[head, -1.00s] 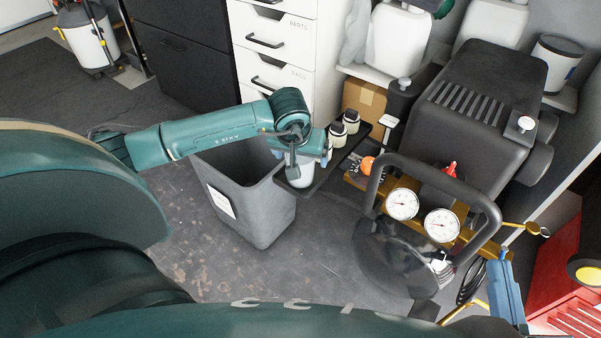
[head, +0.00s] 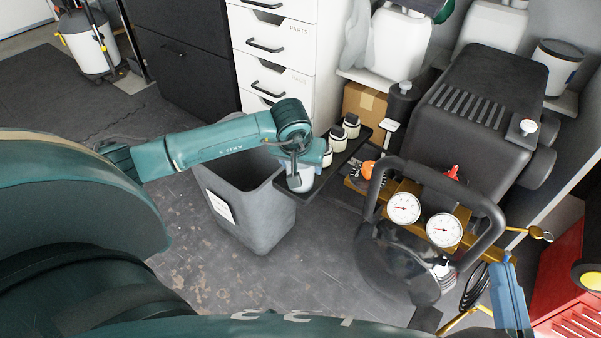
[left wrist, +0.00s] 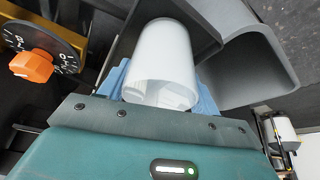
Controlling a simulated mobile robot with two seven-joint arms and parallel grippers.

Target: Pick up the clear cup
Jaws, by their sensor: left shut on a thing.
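The cup (head: 301,181), whitish and translucent, is at the near left end of a narrow black tray (head: 318,188). My left gripper (head: 297,170) reaches it from the left, and its wrist partly covers the cup in the head view. In the left wrist view the cup (left wrist: 166,62) sits between the blue fingers (left wrist: 160,88), with its open end toward the camera. The left gripper is shut on the cup. I cannot tell whether the cup's base still touches the tray. My right gripper is not clearly in view.
Several small white jars with dark lids (head: 338,139) stand farther along the tray. A grey bin (head: 262,215) is just left of and below it. The compressor's black handle (head: 375,190), gauges (head: 404,208) and orange knob (head: 367,167) are close on the right.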

